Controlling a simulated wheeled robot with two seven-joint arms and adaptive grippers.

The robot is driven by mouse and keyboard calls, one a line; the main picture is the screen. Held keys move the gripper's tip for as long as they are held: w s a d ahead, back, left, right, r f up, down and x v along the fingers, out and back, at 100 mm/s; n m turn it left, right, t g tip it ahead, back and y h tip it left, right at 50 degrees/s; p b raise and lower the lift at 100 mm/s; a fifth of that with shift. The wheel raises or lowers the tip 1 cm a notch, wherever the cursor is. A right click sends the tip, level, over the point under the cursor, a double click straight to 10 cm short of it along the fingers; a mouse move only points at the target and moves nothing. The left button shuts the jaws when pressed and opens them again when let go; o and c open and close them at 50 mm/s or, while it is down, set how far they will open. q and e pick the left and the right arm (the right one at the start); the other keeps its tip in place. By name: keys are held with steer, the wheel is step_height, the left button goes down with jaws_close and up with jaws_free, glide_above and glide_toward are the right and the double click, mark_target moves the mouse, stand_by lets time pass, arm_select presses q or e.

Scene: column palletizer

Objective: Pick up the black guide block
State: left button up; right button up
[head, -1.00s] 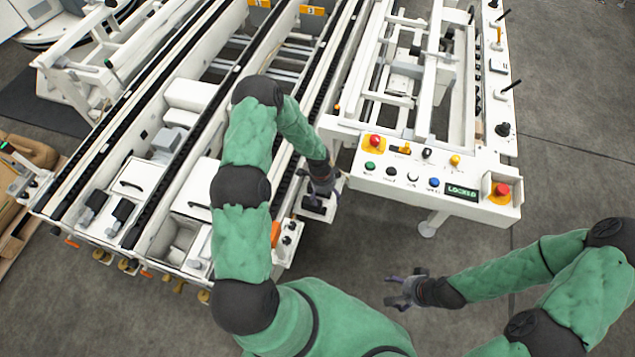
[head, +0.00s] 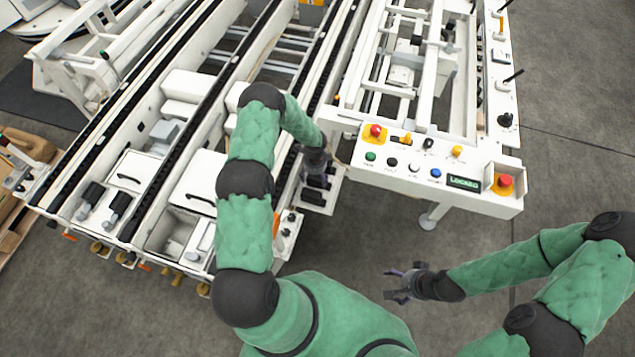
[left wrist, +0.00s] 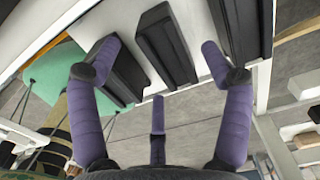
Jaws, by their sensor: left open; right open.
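Several black blocks stand on a small white shelf (head: 325,204) at the end of the conveyor frame. In the left wrist view I see three: a middle block (left wrist: 166,45), a left block (left wrist: 121,82) and a right block (left wrist: 244,28). I cannot tell which one is the guide block. My left gripper (head: 317,168) is over the shelf. In the left wrist view its purple fingers (left wrist: 160,52) are spread, with the middle block showing between them, apart from both. The left finger overlaps the left block in the picture; contact is unclear. My right gripper (head: 402,284) is open and empty above the floor.
A white control panel (head: 400,178) with coloured buttons and a "LOCKED" display stands just right of the shelf. Conveyor rails (head: 190,130) run along the left. Bare grey floor (head: 350,240) lies in front of the shelf.

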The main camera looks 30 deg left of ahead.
mark_target(316, 179)
arm_select(q)
step_height(316, 179, down, 3)
steer(key=shift+w+f+b, duration=0.1)
steer(key=shift+f+b, duration=0.05)
steer(key=shift+b, duration=0.3)
steer(key=shift+d, duration=0.1)
steer(key=c, duration=1.3)
steer(key=shift+c, duration=0.2)
